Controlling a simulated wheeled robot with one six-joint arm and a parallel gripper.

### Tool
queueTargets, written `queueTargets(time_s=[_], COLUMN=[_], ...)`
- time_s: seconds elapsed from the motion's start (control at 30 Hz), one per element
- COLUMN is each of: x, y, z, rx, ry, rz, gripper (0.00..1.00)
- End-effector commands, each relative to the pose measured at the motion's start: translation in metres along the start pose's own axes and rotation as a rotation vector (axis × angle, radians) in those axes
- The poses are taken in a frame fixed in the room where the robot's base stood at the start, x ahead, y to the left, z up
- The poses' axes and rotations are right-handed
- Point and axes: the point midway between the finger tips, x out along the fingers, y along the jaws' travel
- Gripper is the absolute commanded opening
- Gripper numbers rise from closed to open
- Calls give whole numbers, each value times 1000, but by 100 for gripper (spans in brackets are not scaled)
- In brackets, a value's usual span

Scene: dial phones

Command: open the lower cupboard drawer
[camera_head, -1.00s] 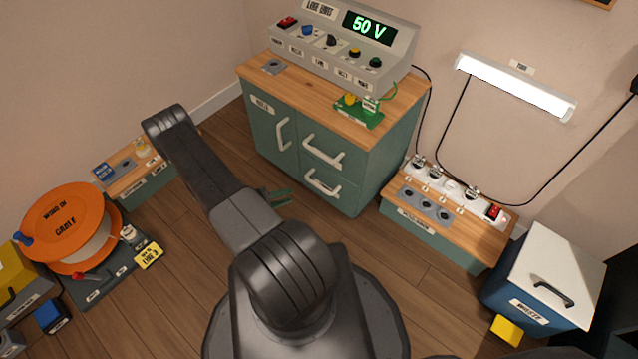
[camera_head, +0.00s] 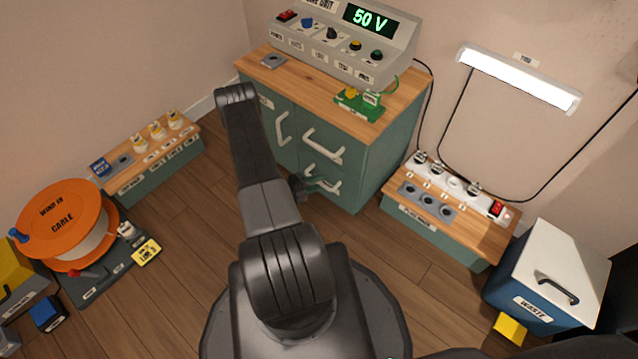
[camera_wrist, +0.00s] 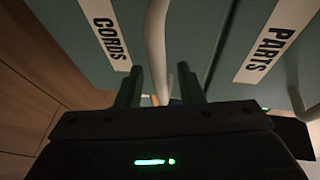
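The green cupboard (camera_head: 372,160) has two drawers on the right of its front, each with a white bar handle. The lower drawer's handle (camera_head: 328,187) is partly hidden by my gripper (camera_head: 316,184) in the head view. In the wrist view, the lower drawer (camera_wrist: 95,60) is labelled CORDS and the neighbouring upper drawer (camera_wrist: 240,50) is labelled PARTS. The CORDS handle (camera_wrist: 157,42) runs down to between the two fingers of my gripper (camera_wrist: 158,88). The fingers are apart, with a gap beside the handle. Both drawers look shut.
The cupboard's left door has its own handle (camera_head: 282,129). A low socket bench (camera_head: 470,236) and a blue waste bin (camera_head: 535,300) stand to the right. A cable reel (camera_head: 65,220) and a low bench (camera_head: 165,165) are on the left. Wooden floor before the cupboard is clear.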

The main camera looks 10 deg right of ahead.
Motion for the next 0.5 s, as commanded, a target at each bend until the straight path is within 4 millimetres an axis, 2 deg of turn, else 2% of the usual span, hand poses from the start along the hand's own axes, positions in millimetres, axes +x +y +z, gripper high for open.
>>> queueTargets(time_s=[0.13,0.43,0.5], x=[7,8,8], y=[0,0,0], z=[0,0,0], rx=[0,0,0], ry=[1,0,0], rz=[0,0,0], gripper=[34,34,20])
